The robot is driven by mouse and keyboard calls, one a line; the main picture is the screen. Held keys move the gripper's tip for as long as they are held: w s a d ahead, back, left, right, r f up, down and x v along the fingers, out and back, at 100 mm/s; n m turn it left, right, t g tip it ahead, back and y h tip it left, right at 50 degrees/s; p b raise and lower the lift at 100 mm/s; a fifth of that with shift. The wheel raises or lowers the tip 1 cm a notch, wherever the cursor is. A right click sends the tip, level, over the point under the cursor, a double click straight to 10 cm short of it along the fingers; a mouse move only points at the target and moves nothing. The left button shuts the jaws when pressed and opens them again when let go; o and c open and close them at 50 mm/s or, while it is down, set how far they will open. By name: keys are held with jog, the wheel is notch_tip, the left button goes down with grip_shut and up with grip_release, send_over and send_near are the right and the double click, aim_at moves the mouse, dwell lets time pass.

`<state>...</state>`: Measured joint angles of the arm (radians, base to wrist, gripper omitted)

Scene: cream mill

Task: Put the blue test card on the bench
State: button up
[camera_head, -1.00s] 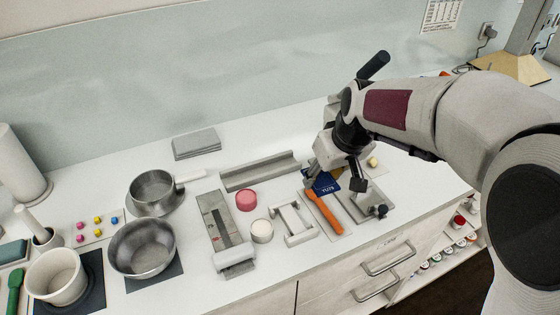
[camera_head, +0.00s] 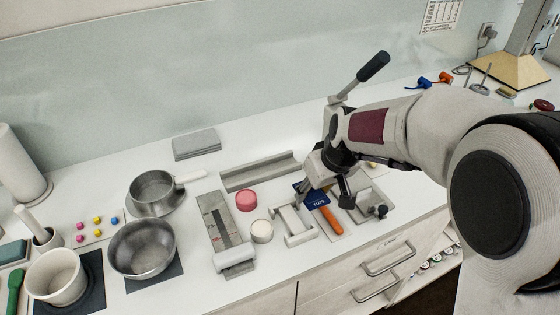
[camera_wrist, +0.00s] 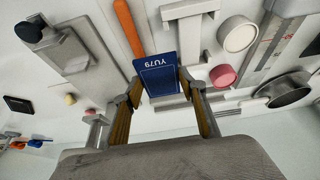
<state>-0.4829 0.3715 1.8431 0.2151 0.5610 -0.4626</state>
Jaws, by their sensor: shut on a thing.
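The blue test card (camera_head: 315,201) is held by my gripper (camera_head: 312,187). In the wrist view the card (camera_wrist: 159,75), marked "YU79", is between the two fingers of my gripper (camera_wrist: 160,90), which is shut on it. The card hangs above the white bench (camera_head: 285,263), over the area between the orange-handled tool (camera_head: 331,221) and the white frame-shaped fixture (camera_head: 294,224). I cannot tell how high the card is above the bench top. Part of the card is hidden by my gripper in the head view.
A pink jar (camera_head: 246,201) and a white jar (camera_head: 262,231) stand left of the fixture. A grey trough (camera_head: 260,172) lies behind them. A gauge block (camera_head: 221,228), a steel bowl (camera_head: 142,247) and a saucepan (camera_head: 153,193) are further left.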

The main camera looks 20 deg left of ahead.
send_near(278, 165)
jog(key=shift+d, duration=0.1)
dwell(1.3)
dwell(0.3)
jog(key=shift+w+a, duration=0.55)
jog(key=shift+a, duration=0.05)
jog(key=shift+f, duration=1.55)
jog(key=shift+f, duration=0.4)
jog(key=o, duration=1.1)
jog(key=shift+r, duration=0.15)
